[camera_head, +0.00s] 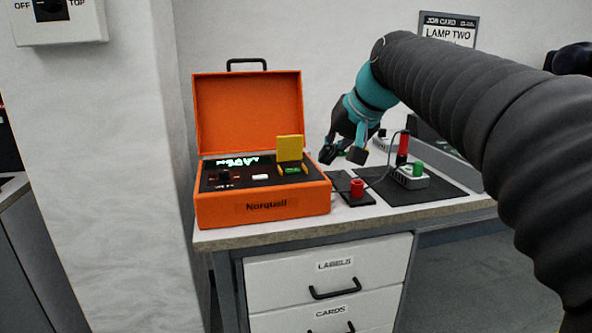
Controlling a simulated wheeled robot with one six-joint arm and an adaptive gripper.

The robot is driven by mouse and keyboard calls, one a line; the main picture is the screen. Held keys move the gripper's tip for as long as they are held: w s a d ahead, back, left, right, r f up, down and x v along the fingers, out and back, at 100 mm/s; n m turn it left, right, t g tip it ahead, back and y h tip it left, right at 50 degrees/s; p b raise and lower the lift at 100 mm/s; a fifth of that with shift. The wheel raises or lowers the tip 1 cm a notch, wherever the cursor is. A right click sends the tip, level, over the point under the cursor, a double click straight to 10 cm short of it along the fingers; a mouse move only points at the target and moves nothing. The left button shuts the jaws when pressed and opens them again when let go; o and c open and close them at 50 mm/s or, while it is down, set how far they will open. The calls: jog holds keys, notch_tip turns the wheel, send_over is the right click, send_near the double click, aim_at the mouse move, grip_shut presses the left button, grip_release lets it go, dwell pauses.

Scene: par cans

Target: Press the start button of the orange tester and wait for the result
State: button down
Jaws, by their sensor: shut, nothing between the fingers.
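The orange tester (220,211), marked Norquall, stands on the bench's left end with its lid up. Its dark panel has a lit display (237,161) with text too small to read fully, a black knob (224,177) and a white part (260,177). A yellow flap (290,148) stands upright behind a green button (292,170). Which part is the start button cannot be read. My gripper (343,154) is shut and empty, pointing down to the right of the tester, apart from the flap and button.
A red plug-like part (357,187) sits on a small dark mat right of the tester. A grey block with a green part (416,169) and a red-and-black piece (403,148) are on a larger mat (440,190). A drawer unit (325,268) is below.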

jog(key=w+a+r+y, duration=0.1)
jog(key=w+a+r, duration=0.1)
jog(key=w, duration=0.3)
jog(key=w+a+r+n+y, duration=0.1)
jog(key=w+a+r, duration=0.1)
jog(key=w+a, duration=0.3)
jog(key=shift+w+r+y, duration=0.3)
jog(key=b, duration=0.7)
send_over(295, 170)
notch_tip(295, 170, down, 7)
jog(key=shift+w+f, duration=0.1)
jog(key=shift+f+b, duration=0.7)
jog(key=shift+f, duration=0.1)
jog(key=shift+f, duration=0.1)
jog(key=shift+f, duration=0.35)
jog(key=shift+f+b, duration=0.35)
jog(key=shift+b, duration=0.05)
dwell(0.6)
dwell(0.3)
jog(key=shift+r+p, duration=0.8)
jog(key=shift+p, duration=0.15)
